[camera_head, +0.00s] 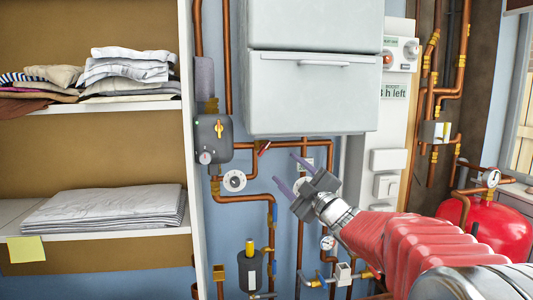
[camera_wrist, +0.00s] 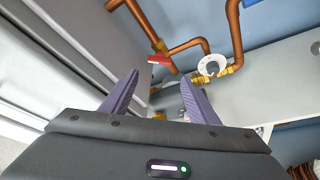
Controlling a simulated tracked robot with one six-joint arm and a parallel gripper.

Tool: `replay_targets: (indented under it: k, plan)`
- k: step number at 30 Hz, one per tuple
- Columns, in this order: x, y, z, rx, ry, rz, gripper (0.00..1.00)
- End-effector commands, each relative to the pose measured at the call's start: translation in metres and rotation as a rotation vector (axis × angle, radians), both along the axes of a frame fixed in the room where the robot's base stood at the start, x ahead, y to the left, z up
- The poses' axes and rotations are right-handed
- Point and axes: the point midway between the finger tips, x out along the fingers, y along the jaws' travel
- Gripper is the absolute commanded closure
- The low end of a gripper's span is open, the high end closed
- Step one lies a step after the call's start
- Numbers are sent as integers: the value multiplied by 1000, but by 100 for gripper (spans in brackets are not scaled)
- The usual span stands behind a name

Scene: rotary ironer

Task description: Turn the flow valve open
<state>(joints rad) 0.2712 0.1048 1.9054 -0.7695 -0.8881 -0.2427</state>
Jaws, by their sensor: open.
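A small valve with a red lever handle (camera_head: 263,147) sits on the copper pipework left of my gripper. In the wrist view the red handle (camera_wrist: 160,60) shows just beyond my fingertips, near the middle. No readable label tells whether this is the flow valve. My gripper (camera_head: 292,175) is open, its two purple fingers spread and pointing left in the head view. In the wrist view my gripper (camera_wrist: 160,76) has nothing between its fingers, and they look apart from the handle. A white round dial (camera_head: 233,181) is on the pipe below left; a white dial (camera_wrist: 211,66) also shows in the wrist view.
A grey cabinet (camera_head: 312,95) hangs above my gripper. A grey control box (camera_head: 213,138) with a yellow knob is at left, beside a shelf (camera_head: 95,107) with folded linen. Pipes and another gauge (camera_head: 327,243) lie below. A red tank (camera_head: 497,225) stands at right.

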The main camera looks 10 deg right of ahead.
Motion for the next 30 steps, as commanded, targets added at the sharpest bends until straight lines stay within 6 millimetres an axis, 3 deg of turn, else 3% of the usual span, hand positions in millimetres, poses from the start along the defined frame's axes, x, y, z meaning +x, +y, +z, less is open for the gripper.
replay_targets:
  k: [21, 30]
  plan:
    - [90, 29, 22, 0, 1, 0, 45]
    - [116, 37, 29, 0, 1, -1, 45]
